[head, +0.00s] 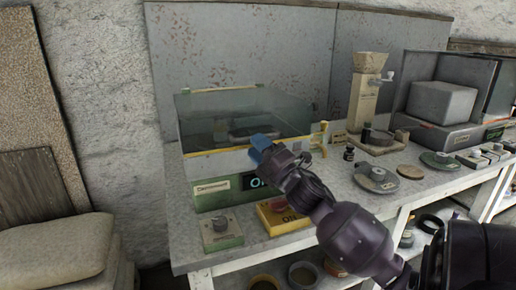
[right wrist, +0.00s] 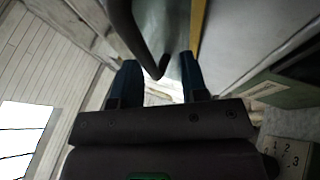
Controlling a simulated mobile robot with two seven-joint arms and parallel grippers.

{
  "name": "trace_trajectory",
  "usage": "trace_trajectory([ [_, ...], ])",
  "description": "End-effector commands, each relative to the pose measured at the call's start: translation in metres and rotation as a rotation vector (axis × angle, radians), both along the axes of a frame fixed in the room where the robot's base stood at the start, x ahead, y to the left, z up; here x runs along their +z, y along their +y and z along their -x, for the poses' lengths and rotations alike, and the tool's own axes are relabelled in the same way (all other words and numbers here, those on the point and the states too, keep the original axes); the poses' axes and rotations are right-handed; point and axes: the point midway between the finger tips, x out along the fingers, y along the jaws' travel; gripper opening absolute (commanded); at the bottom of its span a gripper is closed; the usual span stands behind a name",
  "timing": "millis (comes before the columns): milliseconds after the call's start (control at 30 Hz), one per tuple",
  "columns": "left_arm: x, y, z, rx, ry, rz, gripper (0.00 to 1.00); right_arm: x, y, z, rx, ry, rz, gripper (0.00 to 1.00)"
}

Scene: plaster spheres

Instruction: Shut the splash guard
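The splash guard (head: 215,117) is a clear, smoky box-like cover on the machine at the left end of the bench, with a yellow strip along its lower front edge. I cannot tell how far open it is. My right gripper (head: 260,145), with blue fingers, is in front of the guard's lower front edge. In the right wrist view, the right gripper (right wrist: 158,80) has its fingers apart. A dark curved bar (right wrist: 150,50) reaches down toward the gap between them; whether it touches them is unclear. The yellow strip (right wrist: 197,30) shows beside the right finger. My left gripper is not in view.
Below the guard are a green-labelled front panel with a lit display, a knob box (head: 222,233) and a yellow box with a red button (head: 283,215). A grinder-like tower (head: 366,95) and several small discs stand to the right. Sacks (head: 60,250) lie at the left.

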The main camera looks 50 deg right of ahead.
Motion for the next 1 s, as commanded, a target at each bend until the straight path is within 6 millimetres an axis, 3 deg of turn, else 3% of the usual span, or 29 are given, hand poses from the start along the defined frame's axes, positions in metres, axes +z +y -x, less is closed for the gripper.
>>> trace_trajectory([
  [267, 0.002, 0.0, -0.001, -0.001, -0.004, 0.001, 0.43, -0.002, 0.002, 0.009, 0.001, -0.004, 0.001, 0.4],
  [700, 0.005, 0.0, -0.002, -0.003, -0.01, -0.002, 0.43, -0.033, 0.009, 0.077, -0.003, -0.001, -0.001, 0.4],
  [1000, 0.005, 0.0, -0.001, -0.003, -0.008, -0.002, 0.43, -0.043, 0.012, 0.098, -0.001, 0.0, 0.0, 0.4],
])
